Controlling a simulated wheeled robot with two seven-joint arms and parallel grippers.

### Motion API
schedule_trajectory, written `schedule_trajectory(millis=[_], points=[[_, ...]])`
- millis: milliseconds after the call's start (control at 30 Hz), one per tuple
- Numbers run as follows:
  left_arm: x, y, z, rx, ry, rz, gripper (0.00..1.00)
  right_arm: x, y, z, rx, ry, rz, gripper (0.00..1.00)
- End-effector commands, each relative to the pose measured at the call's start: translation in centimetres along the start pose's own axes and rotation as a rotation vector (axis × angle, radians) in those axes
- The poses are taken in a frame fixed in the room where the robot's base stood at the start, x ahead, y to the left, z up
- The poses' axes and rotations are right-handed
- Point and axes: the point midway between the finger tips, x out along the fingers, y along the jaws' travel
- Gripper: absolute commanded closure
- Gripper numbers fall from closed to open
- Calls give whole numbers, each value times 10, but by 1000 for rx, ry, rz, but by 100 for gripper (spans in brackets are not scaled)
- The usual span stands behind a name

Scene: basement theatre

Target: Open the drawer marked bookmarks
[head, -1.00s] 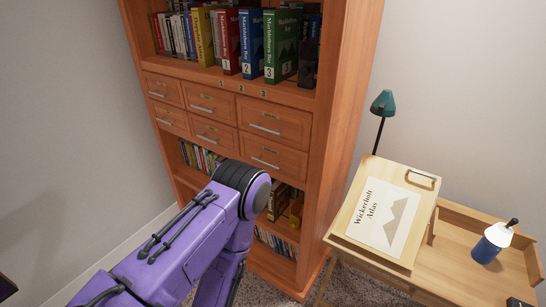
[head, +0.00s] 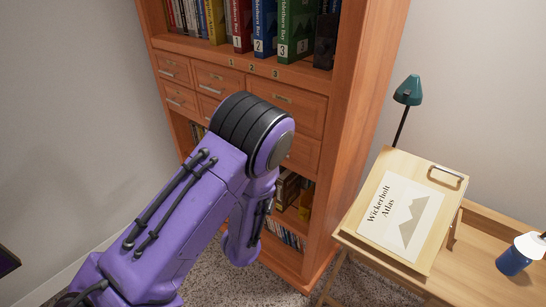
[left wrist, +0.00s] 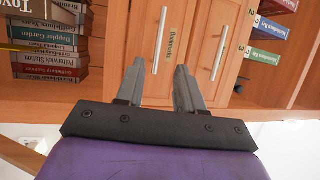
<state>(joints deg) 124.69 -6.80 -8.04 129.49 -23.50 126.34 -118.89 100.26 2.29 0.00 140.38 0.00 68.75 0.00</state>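In the head view, the bookcase (head: 345,130) has two rows of small drawers with silver bar handles. The top right drawer (head: 285,108) is shut, and my left arm hides much of the lower row. In the left wrist view, my left gripper (left wrist: 158,70) has its two fingers apart, pointing at drawer fronts. A silver handle (left wrist: 162,42) shows beyond and between the fingertips, with a green label (left wrist: 173,44) beside it, too small to read surely. A second handle (left wrist: 218,42) is to its right. My right gripper is not in view.
Numbered binders (head: 262,28) stand on the shelf above the drawers, and books (left wrist: 50,48) fill a shelf on the other side.

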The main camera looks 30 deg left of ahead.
Motion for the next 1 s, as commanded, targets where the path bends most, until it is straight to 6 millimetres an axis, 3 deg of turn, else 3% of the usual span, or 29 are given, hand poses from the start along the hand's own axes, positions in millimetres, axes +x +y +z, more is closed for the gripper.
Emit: schedule_trajectory(millis=[200,400,767,900,1000], points=[[49,-3,1,-5,-6,0,63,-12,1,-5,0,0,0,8],[83,0,0,-4,-3,3,63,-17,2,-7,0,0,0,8],[93,1,0,-1,0,5,63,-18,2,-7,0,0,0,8],[93,1,0,-2,0,5,100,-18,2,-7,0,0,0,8],[93,1,0,-2,0,5,100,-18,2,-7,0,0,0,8]])
